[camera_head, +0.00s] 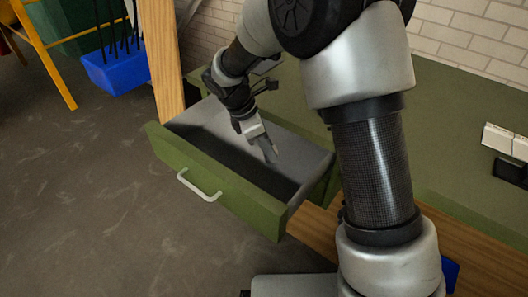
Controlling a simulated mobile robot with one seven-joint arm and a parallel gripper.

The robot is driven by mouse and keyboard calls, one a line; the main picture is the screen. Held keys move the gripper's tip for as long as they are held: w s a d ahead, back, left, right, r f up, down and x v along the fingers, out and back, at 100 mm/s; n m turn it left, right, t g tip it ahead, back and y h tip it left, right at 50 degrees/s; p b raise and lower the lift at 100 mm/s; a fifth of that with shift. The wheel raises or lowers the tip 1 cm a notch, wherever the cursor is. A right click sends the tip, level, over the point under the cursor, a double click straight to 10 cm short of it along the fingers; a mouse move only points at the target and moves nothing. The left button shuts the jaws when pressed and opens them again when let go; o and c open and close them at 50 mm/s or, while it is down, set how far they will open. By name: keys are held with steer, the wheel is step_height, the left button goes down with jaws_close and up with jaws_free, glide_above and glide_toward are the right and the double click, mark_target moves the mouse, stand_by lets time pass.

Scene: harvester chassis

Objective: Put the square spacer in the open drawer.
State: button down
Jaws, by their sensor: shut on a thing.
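The open drawer (222,187) is green with a pale handle (199,188) on its front and a grey interior. It is pulled out below the green worktop. My gripper (269,153) is over the drawer's opening, pointing down, with its fingers close together. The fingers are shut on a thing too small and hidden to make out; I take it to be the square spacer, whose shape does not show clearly. I cannot tell how far the fingertips are above the drawer's floor.
A wooden post (162,60) stands at the drawer's left back. A blue bin (117,71) holds dark rods at the upper left, near a yellow frame (46,55). White and black items (506,142) lie on the green surface at right. The floor before the drawer is clear.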

steer(key=a+f+n+b, duration=0.1)
steer(key=f, duration=0.2)
steer(key=f+n+t+b, duration=0.1)
steer(key=f, duration=0.3)
steer(key=a+f+n+b, duration=0.1)
steer(key=f, duration=0.3)
steer(key=shift+w+a+b, duration=0.25)
steer(key=shift+a+b, duration=0.1)
steer(key=c, duration=1.4)
jaws_free()
steer(key=shift+y, duration=0.3)
steer(key=p+v, duration=0.3)
steer(key=v, duration=0.9)
steer(key=shift+s+r, duration=0.1)
steer(key=shift+s, duration=0.05)
